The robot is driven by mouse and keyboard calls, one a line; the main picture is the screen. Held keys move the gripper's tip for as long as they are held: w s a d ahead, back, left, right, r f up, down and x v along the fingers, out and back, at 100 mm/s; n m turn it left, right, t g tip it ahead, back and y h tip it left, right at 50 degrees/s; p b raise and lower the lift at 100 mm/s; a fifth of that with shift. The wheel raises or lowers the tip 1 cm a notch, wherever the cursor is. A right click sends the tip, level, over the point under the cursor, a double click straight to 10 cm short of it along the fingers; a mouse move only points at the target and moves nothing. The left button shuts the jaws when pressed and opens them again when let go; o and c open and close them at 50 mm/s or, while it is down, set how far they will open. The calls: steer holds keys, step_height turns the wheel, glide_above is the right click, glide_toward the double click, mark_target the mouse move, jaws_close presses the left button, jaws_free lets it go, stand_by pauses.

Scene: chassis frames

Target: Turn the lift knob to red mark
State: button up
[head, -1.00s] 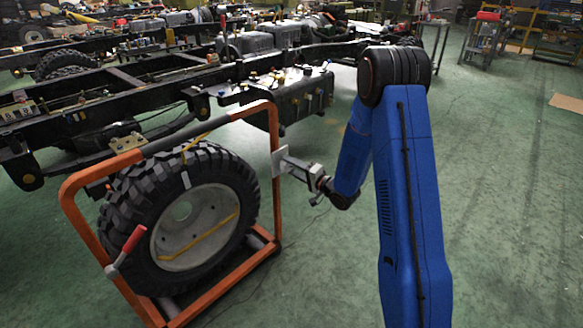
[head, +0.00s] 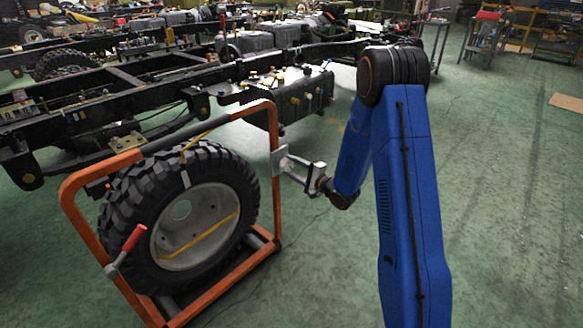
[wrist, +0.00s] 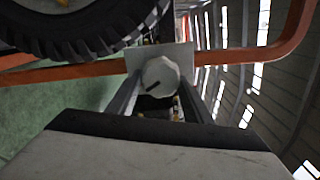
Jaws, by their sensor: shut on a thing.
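The lift knob (wrist: 161,74) is a pale round knob with a dark pointer line, on a light plate (wrist: 135,58). In the wrist view the pointer slants toward the lower left. In the head view the plate (head: 278,161) is fixed to the right upright of the orange frame. My gripper (head: 287,163) reaches the plate from the right and hides the knob there. In the wrist view its two fingers lie on either side of the knob, shut on it. I cannot make out a red mark.
The orange frame (head: 88,232) holds a large tyre (head: 125,215). A red-handled crank (head: 133,238) sticks out at its left front. A black truck chassis (head: 150,72) stands behind.

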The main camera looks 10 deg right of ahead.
steer(key=o, duration=1.1)
steer(key=shift+c, duration=0.2)
steer(key=v, duration=1.7)
steer(key=shift+s, duration=0.2)
steer(key=shift+d, duration=0.2)
steer(key=shift+w, duration=0.1)
